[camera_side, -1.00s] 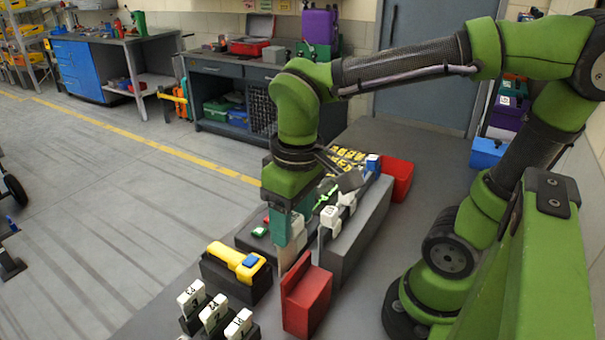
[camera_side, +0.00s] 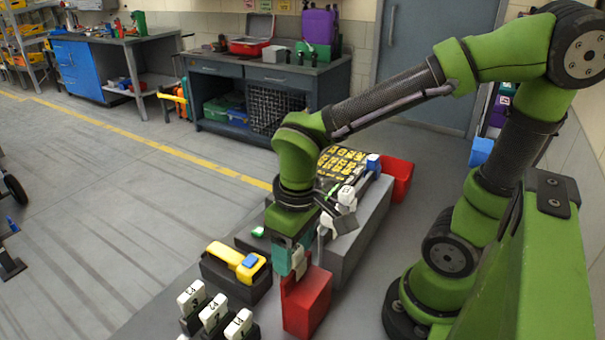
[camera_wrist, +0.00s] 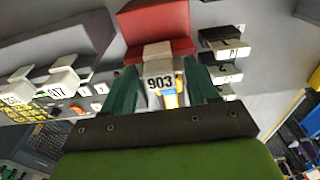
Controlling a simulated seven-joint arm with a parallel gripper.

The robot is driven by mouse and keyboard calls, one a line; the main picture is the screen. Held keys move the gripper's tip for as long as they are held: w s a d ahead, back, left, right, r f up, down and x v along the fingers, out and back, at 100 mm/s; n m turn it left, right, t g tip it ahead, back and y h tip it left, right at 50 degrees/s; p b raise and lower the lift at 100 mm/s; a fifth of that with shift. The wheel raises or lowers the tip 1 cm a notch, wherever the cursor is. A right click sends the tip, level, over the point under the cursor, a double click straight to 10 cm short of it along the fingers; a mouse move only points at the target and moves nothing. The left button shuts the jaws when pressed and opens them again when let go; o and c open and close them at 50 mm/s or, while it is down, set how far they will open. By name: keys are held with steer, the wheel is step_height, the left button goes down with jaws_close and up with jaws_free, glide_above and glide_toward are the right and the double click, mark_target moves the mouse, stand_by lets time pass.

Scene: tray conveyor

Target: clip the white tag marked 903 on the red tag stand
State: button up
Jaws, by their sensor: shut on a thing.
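My gripper (camera_side: 291,262) is shut on the white tag marked 903 (camera_wrist: 159,82). The red tag stand (camera_side: 307,306) is a stepped red block at the front of the bench. The stand also shows in the wrist view (camera_wrist: 153,20), just beyond the tag. In the side view the tag (camera_side: 299,262) is at the stand's raised back part. I cannot tell whether the tag touches the stand.
A yellow device (camera_side: 232,255) lies in a black holder left of the stand. Several white tags (camera_side: 213,312) stand in black holders at the front left. A grey block (camera_side: 357,240) with white tags is behind. A red bin (camera_side: 397,178) stands at the far end.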

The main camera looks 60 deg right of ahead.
steer(key=shift+f, duration=0.25)
steer(key=o, duration=1.4)
steer(key=shift+o, duration=0.2)
steer(key=shift+r, duration=0.1)
step_height(320, 180, up, 16)
steer(key=s, duration=0.1)
steer(key=w+d+f+m+t+y, duration=0.1)
steer(key=d+f+m+t+y, duration=0.1)
steer(key=d+f+m+t, duration=0.2)
steer(key=d+f+t, duration=0.2)
steer(key=d, duration=0.1)
steer(key=shift+w+d+f, duration=0.2)
steer(key=shift+w+d, duration=0.1)
steer(key=shift+d, duration=0.05)
